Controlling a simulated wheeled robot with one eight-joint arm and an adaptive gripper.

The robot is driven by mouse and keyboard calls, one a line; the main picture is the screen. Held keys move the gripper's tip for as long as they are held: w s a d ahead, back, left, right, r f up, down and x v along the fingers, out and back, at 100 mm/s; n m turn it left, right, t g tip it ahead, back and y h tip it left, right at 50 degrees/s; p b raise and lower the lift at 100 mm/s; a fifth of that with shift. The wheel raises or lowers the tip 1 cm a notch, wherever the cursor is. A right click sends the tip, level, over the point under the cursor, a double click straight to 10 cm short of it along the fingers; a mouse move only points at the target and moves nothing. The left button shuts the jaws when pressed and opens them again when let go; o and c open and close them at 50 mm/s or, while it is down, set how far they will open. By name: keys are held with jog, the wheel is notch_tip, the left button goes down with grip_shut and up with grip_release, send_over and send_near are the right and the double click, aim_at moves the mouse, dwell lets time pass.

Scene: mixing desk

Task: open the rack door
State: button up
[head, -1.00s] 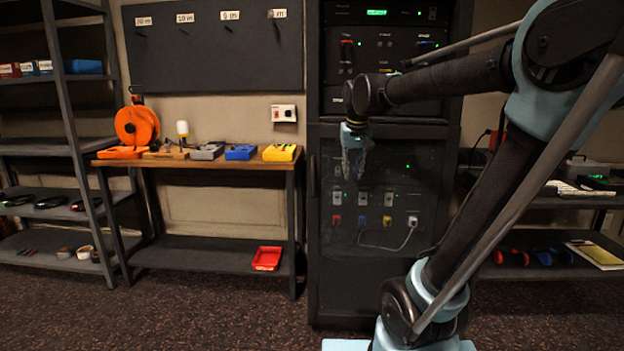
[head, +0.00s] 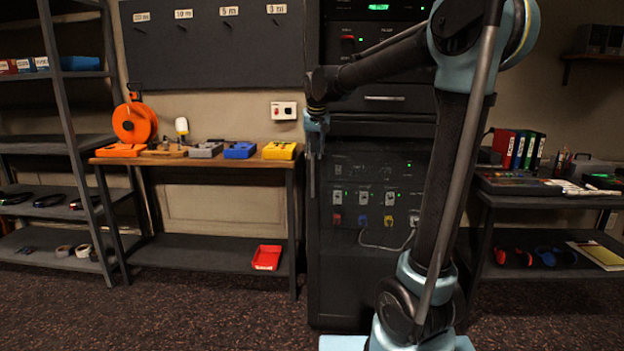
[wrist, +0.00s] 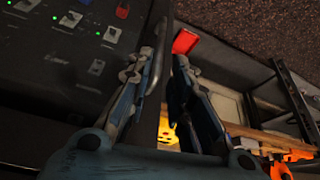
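The rack (head: 322,270) is a tall black cabinet with a dark, see-through lower door (head: 372,270). The door looks closed, and lit modules, switches and coloured plugs show behind it. Its upright bar handle (head: 311,183) is at the left edge. My gripper (head: 315,150) is at the handle's upper part in the head view. In the wrist view, my gripper (wrist: 164,58) has its fingers apart, one on each side of the handle (wrist: 157,62). The handle lies nearer the left finger; I cannot tell whether they touch.
A wooden-topped bench (head: 200,160) with several coloured boxes stands left of the rack. A red tray (head: 267,258) sits on its lower shelf. A desk (head: 540,195) stands on the right. The carpet (head: 200,315) in front is clear.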

aim_at(313, 171)
jog(key=x, duration=1.2)
jog(key=shift+f, duration=0.25)
grip_shut()
